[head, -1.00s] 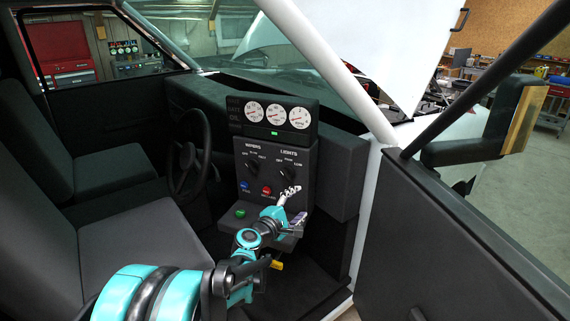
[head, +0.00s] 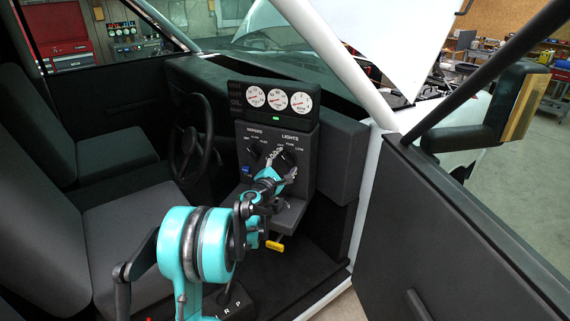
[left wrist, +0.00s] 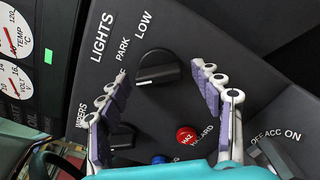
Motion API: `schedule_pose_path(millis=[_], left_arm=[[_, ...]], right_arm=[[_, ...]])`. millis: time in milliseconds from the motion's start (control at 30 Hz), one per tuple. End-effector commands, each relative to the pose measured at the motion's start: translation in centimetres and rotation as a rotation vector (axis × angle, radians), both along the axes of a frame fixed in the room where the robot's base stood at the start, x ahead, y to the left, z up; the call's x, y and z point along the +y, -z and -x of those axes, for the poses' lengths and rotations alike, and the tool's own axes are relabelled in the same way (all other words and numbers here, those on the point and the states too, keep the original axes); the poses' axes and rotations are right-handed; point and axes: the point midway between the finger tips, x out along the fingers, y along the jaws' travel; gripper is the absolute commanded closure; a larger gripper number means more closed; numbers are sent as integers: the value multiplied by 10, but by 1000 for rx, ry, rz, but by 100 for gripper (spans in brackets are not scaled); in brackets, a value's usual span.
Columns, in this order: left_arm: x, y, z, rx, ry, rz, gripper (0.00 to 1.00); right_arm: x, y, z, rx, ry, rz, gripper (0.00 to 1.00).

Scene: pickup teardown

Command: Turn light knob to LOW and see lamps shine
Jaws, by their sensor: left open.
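The black light knob (left wrist: 158,70) sits on the dash panel under the words LIGHTS, PARK and LOW in the left wrist view. Its grip bar lies nearly crosswise, off the LOW word; I cannot read its exact setting. My left gripper (left wrist: 160,74) is open, with one finger on each side of the knob and gaps showing. In the head view my left gripper (head: 281,166) is at the LIGHTS part of the panel and partly covers the knob (head: 288,157). My right gripper is not in view. No lamps can be made out.
The wiper knob (head: 253,148) is left of the light knob. The open door (head: 470,230) bounds the right.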

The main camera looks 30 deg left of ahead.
Motion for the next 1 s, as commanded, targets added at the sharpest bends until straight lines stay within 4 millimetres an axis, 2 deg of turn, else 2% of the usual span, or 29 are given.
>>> schedule_pose_path(millis=[167,300,367,733,1000], left_arm=[[0,0,0,0,0,-1,34],[0,0,0,0,0,-1,71],[0,0,0,1,1,-1,84],[0,0,0,5,1,-39,84],[0,0,0,26,2,-198,84]], right_arm=[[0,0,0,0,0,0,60],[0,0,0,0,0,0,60],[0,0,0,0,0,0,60],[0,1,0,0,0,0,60],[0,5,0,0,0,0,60]])
